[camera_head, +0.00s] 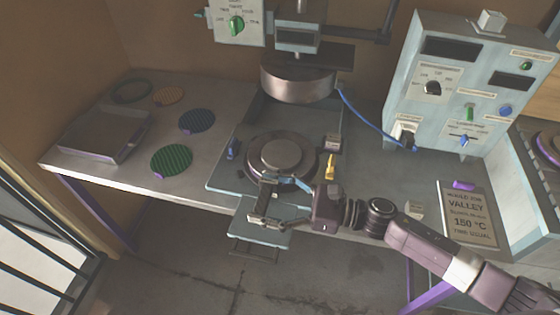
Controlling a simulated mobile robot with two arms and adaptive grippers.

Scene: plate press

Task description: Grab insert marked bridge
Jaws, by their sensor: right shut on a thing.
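My right gripper (270,194) is at the front edge of the press bed, just below the round metal plate (281,155). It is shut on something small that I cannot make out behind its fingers. Textured round inserts lie on the left of the table: a green one (171,159), a blue one (197,121) and an orange one (169,96). A dark green ring (131,91) lies behind them. No marking reading "bridge" is legible on any of them. My left gripper is not in view.
The press head (298,80) hangs above the round plate. A grey box (105,135) sits at the table's left. A control cabinet (470,80) stands at the right, with a sign (467,215) reading "VALLEY" and "150 °C" before it. A small yellow piece (330,166) stands beside the plate.

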